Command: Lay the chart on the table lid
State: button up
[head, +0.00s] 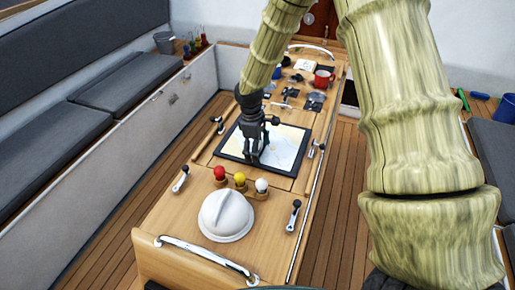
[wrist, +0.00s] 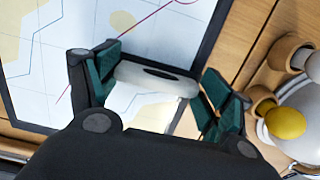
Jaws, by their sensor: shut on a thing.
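The chart (head: 284,142) is a pale sheet with a dark border, lying flat over the wooden table lid (head: 200,160). I cannot tell whether it touches the lid. In the wrist view the chart (wrist: 40,80) shows yellow patches and blue and red lines. My gripper hides part of the chart.
Near the chart stand red, yellow and white knobs (head: 240,179) and a white dome (head: 226,215). A red mug (head: 323,79) and small items sit at the table's far end. Metal latches (head: 181,179) and a front rail (head: 206,256) edge the table. Wooden floor is clear on both sides.

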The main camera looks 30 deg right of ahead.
jog(key=o, duration=1.1)
jog(key=shift+o, duration=0.2)
jog(key=shift+r, duration=0.15)
notch_tip(320, 180, up, 12)
jog(key=w+a+b, duration=0.1)
jog(key=b, duration=0.3)
